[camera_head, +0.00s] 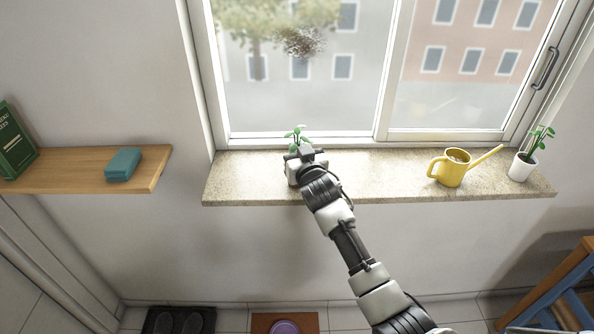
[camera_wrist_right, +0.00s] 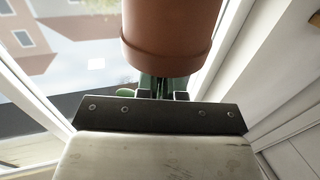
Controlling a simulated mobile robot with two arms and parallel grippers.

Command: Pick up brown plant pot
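The brown plant pot (camera_wrist_right: 170,35) fills the upper middle of the right wrist view, its rim towards my gripper. In the head view only green leaves (camera_head: 296,136) show above my right gripper (camera_head: 305,155), which is over the left part of the sill and hides the pot. In the wrist view the pot's rim overlaps the finger area of my right gripper (camera_wrist_right: 162,95), with some green just behind it. The fingertips are hidden, so I cannot tell whether they are apart or closed on the pot. My left gripper is not in view.
The stone windowsill (camera_head: 385,178) also holds a yellow watering can (camera_head: 452,172) and a white pot with a plant (camera_head: 521,167) at its right end. The window stands behind. A wooden shelf (camera_head: 75,172) at left bears a green book (camera_head: 14,142) and a teal box (camera_head: 123,164).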

